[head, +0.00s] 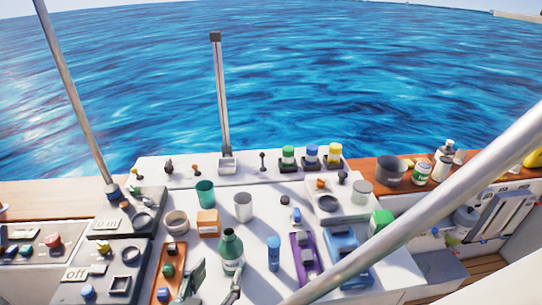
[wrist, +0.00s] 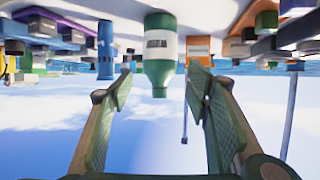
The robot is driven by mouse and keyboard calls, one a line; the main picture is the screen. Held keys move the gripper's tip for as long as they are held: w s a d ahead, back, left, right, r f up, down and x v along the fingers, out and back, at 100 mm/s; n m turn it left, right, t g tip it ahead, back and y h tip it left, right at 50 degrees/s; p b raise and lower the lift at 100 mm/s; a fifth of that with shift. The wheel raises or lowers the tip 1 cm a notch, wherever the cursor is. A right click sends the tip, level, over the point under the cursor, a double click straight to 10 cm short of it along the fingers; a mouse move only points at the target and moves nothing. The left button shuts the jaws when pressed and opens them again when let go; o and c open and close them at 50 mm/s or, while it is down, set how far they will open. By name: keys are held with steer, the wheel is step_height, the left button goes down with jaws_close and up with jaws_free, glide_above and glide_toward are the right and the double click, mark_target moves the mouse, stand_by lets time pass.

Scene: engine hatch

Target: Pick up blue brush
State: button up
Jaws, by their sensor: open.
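An upright blue cylinder (head: 273,253), the only blue thing here that could be the brush, stands on the white top; no bristles can be made out. It also shows in the upside-down wrist view (wrist: 106,50), off to the left of my fingers. My gripper (head: 214,284) is open and empty at the bottom of the head view, left of the blue cylinder and apart from it. In the wrist view my gripper (wrist: 160,92) has its two fingers spread, with a green bottle (wrist: 160,50) beyond the gap.
A purple tray (head: 311,267) lies just right of the blue cylinder, with a blue block (head: 341,242) beyond it. An orange box (head: 208,222) and a white cup (head: 243,206) stand behind. A slanted metal pole (head: 420,200) crosses the right side. Small bare patches lie between objects.

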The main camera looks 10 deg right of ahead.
steer(key=shift+r, duration=0.1)
step_height(320, 180, up, 11)
steer(key=m+g+h+p, duration=0.1)
steer(key=m+g+p, duration=1.2)
steer(key=m+p, duration=0.2)
glide_above(296, 211)
steer(key=a, duration=0.3)
step_height(296, 211, down, 13)
stand_by(0.5)
steer(key=shift+s+d+r, duration=0.1)
steer(key=shift+x, duration=1.3)
